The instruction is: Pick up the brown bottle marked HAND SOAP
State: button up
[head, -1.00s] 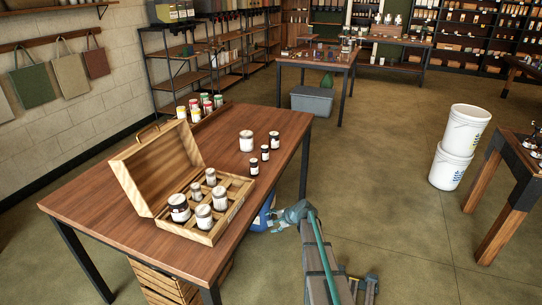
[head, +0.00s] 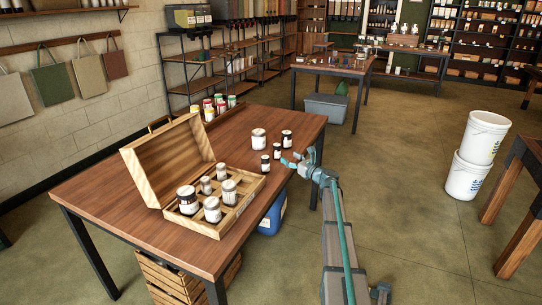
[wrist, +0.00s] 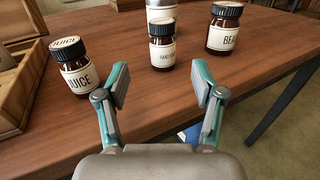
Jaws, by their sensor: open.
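The brown bottle marked HAND SOAP (wrist: 162,47), with a black lid and a cream label, stands upright on the wooden table (head: 150,225). In the head view the small bottle (head: 277,151) stands between two other dark bottles. My gripper (wrist: 160,82) is open and empty. In the wrist view the bottle stands beyond the gap between the fingers, apart from them. In the head view my gripper (head: 291,160) is at the table's right edge, pointing toward the bottles.
A bottle marked JUICE (wrist: 75,66) stands left, close to the left finger. Another brown bottle (wrist: 224,28) stands right. A larger jar (wrist: 161,9) stands just behind. An open wooden box (head: 245,203) with several jars is on the table. Stacked white buckets (head: 466,178) stand right.

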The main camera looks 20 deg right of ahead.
aim_at(279, 149)
jog(key=x, duration=0.5)
jog(key=shift+r+p+x, duration=0.15)
jog(key=shift+p+x, duration=0.15)
jog(key=shift+x, duration=0.95)
jog(key=shift+r+p+x, duration=0.15)
jog(key=shift+p+x, duration=0.1)
jog(key=shift+x, duration=1.05)
jog(key=shift+d, duration=0.15)
jog(key=shift+c, duration=0.3)
grip_shut()
jog(key=shift+r, duration=0.2)
